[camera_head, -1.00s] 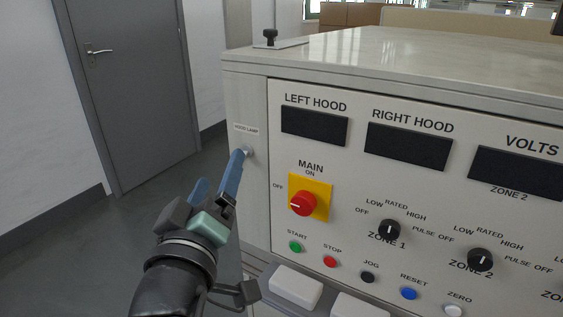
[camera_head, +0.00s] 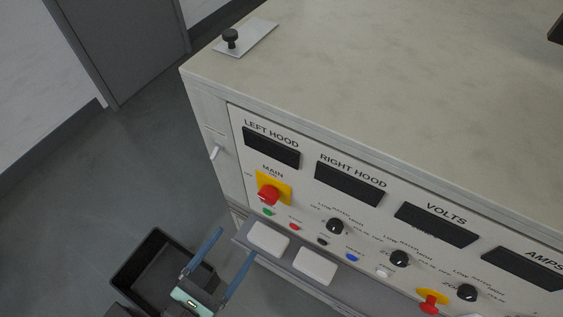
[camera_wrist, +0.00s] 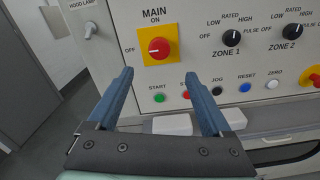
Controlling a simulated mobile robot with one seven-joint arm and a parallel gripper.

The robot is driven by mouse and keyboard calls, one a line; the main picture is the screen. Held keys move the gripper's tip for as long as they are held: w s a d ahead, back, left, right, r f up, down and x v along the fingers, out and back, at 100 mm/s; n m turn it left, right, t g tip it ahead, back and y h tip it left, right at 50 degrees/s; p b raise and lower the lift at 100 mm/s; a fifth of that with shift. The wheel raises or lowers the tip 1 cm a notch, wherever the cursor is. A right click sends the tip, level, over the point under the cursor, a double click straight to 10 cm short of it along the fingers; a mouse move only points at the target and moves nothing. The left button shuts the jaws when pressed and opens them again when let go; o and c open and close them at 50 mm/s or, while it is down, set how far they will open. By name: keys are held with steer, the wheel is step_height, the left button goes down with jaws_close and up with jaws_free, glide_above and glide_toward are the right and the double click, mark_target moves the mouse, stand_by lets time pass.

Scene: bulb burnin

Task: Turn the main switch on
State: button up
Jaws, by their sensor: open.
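The main switch (camera_head: 268,194) is a red round knob on a yellow plate at the left of the panel. It also shows in the wrist view (camera_wrist: 159,47), with its white mark pointing left toward OFF. My gripper (camera_head: 229,249) is open and empty, below and in front of the switch, apart from the panel. In the wrist view its two blue fingers (camera_wrist: 165,88) are spread wide, with the switch beyond and above them and nothing between the fingertips but panel.
Below the switch are a green start button (camera_wrist: 159,98) and several other buttons. Black zone knobs (camera_head: 335,226) stand to the right. White blocks (camera_head: 268,238) sit on a ledge under the panel. A hood lamp lever (camera_head: 215,152) is at the left side. A black bin (camera_head: 150,262) stands on the floor.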

mark_target(266, 199)
steer(key=x, duration=0.4)
steer(key=p+x, duration=0.1)
steer(key=x, duration=0.7)
steer(key=shift+w+d+r, duration=0.15)
steer(key=shift+r, duration=0.1)
steer(key=shift+c, duration=0.3)
jaws_close()
